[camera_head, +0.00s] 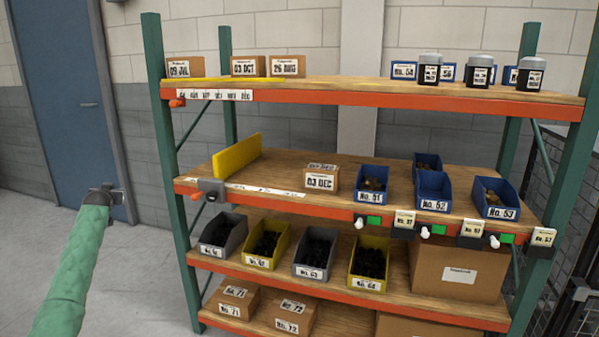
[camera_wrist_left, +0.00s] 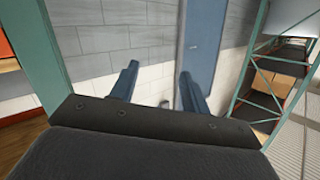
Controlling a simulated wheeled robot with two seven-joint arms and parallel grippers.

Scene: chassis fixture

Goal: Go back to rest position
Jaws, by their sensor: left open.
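My left arm comes in from the left in the head view, in a green sleeve. The wall and a blue door (camera_wrist_left: 203,40) show beyond the fingers. My right gripper is in neither view.
The rack's middle shelf holds a yellow divider (camera_head: 237,156), a "03 DEC" box (camera_head: 321,178) and blue bins (camera_head: 371,184). Grey and yellow bins (camera_head: 266,246) stand below. Open floor lies left of the rack near the blue door (camera_head: 68,85).

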